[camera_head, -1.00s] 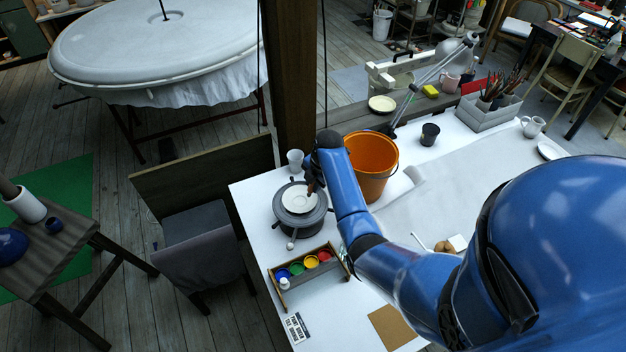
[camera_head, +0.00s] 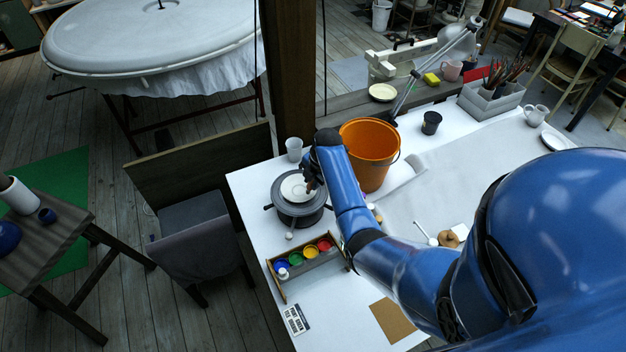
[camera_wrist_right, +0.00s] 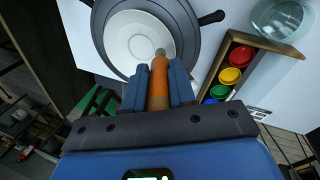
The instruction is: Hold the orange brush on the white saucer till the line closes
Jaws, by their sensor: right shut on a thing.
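The white saucer (camera_head: 294,188) sits on a dark grey round wheel (camera_head: 284,211) on the white table. In the right wrist view the saucer (camera_wrist_right: 130,42) shows pale, with faint rings; I cannot make out a painted line. My right gripper (camera_head: 312,182) is above the saucer's right side. In the wrist view its fingers (camera_wrist_right: 158,88) are shut on the orange brush (camera_wrist_right: 158,80). The brush's tip end lies over the saucer's near edge; whether it touches cannot be told. My left gripper is not in view.
A paint box (camera_head: 304,257) with several colour pots stands in front of the wheel. An orange bucket (camera_head: 371,150) is right of my right forearm. A clear cup (camera_head: 294,149) stands behind the wheel. A wooden post (camera_head: 287,75) rises beyond the table.

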